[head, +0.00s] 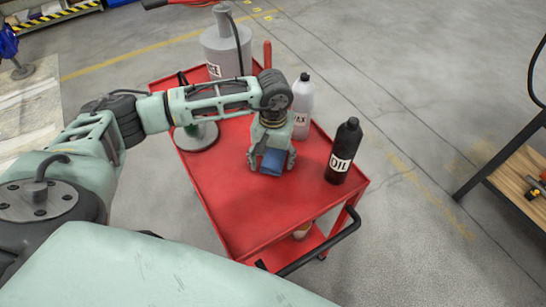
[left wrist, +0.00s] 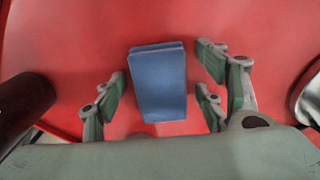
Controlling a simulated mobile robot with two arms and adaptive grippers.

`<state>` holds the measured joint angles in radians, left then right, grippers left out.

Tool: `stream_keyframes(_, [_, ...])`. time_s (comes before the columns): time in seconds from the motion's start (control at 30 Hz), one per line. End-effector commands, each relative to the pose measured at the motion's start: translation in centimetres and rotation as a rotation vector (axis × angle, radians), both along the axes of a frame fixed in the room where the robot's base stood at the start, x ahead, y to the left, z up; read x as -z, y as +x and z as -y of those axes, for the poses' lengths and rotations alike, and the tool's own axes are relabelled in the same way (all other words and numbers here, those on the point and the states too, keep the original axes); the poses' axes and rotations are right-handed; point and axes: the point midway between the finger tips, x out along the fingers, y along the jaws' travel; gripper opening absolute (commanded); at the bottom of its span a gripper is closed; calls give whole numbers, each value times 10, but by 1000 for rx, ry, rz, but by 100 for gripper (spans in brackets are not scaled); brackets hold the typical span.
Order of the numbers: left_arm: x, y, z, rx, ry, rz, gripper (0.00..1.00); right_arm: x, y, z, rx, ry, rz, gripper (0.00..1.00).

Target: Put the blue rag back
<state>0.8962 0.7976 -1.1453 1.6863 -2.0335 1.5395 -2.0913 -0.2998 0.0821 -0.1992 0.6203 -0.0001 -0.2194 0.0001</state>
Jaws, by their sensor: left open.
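The blue rag (head: 273,161) is a folded block on the red cart's top. In the left wrist view the rag (left wrist: 158,85) sits between the spread fingers, with red surface showing on both sides of it. My left gripper (head: 271,165) is over the rag, pointing down, open, with its fingers apart from the rag's sides. The gripper (left wrist: 160,96) also shows in the left wrist view. The gripper and wrist hide part of the rag in the head view. My right gripper is not in view.
The red cart (head: 235,205) also carries a black OIL bottle (head: 343,153), a white WAX bottle (head: 302,108), a large grey container (head: 226,48) and a round-based item (head: 196,137). The cart's front area is clear. A wooden workbench (head: 520,180) stands at the right.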

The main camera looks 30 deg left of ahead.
Motion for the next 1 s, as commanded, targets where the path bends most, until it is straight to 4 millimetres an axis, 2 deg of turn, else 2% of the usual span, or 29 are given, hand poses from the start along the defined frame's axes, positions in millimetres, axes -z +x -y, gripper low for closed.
stream_keyframes(0.27, [-6,0,0,0,0,0,65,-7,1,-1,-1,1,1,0])
stream_keyframes(0.3, [-9,1,0,0,0,3,65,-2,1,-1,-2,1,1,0])
stream_keyframes(0.37, [-18,2,0,0,-1,4,65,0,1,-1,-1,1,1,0])
stream_keyframes(0.7, [-90,1,0,0,-1,5,65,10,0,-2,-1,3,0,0])
stream_keyframes(0.9, [-117,1,1,0,0,2,65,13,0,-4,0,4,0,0])
stream_keyframes(1.0, [-122,0,1,0,-1,1,65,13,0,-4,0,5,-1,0])
